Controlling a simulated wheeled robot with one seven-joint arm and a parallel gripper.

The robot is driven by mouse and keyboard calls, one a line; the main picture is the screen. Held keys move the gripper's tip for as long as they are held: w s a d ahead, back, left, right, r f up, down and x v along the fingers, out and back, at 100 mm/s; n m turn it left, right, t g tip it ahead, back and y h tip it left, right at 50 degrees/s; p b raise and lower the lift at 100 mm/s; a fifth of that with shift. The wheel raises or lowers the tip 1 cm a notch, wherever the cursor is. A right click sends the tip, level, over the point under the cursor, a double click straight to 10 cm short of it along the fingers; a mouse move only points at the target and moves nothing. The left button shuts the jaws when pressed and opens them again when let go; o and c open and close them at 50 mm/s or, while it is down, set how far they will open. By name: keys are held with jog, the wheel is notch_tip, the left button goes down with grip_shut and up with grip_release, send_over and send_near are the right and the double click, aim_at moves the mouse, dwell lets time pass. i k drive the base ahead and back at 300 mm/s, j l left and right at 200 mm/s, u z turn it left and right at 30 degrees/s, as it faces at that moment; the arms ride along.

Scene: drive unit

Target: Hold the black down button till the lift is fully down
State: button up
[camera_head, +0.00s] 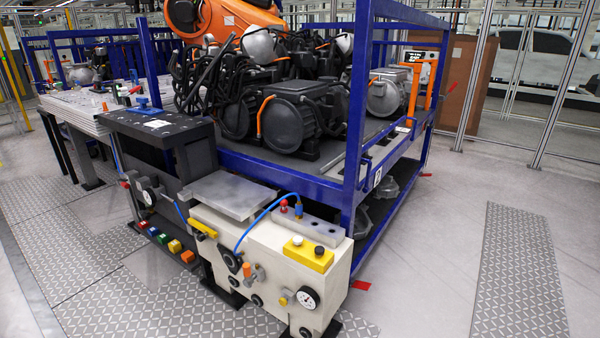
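A yellow control box (304,259) sits on top of a beige machine block (235,243) at the front centre. It carries a black button (319,250) at its right end and a pale button (297,240) at its left end. A flat grey plate (230,194) lies over the left part of the beige block, low and level. It may be the lift; I cannot tell for sure, nor whether it is fully down. My gripper is not in view, and nothing is seen touching the black button.
A blue frame (353,130) loaded with black motors (293,113) stands right behind the beige block. A dark bench (160,125) with coloured blocks below stands left. A gauge (307,297) is on the block's front. The right floor is open.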

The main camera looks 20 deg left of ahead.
aim_at(320, 250)
jog(key=i+u, duration=0.4)
jog(key=i+l+u, duration=0.25)
jog(key=i+u, duration=0.2)
jog(key=i+l+u, duration=0.4)
jog(key=i, duration=0.15)
jog(key=i+l+u, duration=0.4)
